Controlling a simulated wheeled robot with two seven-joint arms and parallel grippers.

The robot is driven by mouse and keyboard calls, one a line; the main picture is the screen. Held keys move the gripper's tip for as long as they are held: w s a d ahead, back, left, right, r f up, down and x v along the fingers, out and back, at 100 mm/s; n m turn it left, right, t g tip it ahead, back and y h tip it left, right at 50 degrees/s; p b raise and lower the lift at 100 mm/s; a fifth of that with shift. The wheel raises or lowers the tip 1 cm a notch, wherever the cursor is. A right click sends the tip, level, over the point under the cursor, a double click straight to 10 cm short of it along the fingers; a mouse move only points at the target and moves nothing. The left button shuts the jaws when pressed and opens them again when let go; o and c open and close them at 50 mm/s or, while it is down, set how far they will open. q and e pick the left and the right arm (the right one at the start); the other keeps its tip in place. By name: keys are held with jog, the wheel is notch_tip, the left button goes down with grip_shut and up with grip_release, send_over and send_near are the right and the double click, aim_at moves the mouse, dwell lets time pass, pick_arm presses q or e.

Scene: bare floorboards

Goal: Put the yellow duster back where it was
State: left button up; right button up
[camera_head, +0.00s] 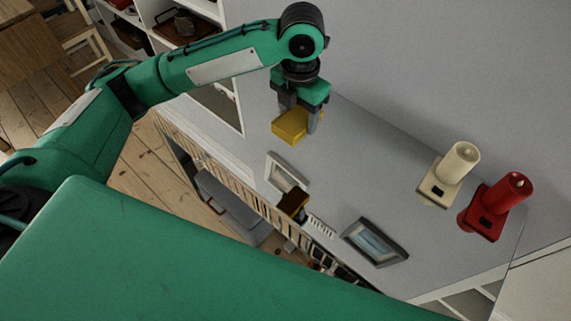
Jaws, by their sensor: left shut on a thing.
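The yellow duster (289,127) is a small yellow block in the upper middle of the head view. My left gripper (299,113) points down and is shut on it, with grey fingers at its sides. The duster appears to be over the grey top of a shelf unit (350,140); I cannot tell whether it touches the surface. My left arm reaches in from the left. My right gripper is not in view.
A picture frame (375,242), a lighter frame (287,173) and a brown object (293,204) are along the front edge. The middle of the grey top is clear.

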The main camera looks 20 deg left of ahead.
pick_arm(q)
jog(key=p, duration=0.1)
send_over(295, 171)
notch_tip(295, 171, down, 14)
jog(key=shift+r, duration=0.15)
notch_tip(295, 171, down, 4)
jog(key=shift+f, duration=0.5)
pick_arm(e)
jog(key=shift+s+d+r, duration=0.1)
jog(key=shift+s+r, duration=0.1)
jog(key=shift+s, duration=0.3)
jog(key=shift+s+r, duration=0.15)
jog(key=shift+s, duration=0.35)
pick_arm(q)
jog(key=o, duration=0.9)
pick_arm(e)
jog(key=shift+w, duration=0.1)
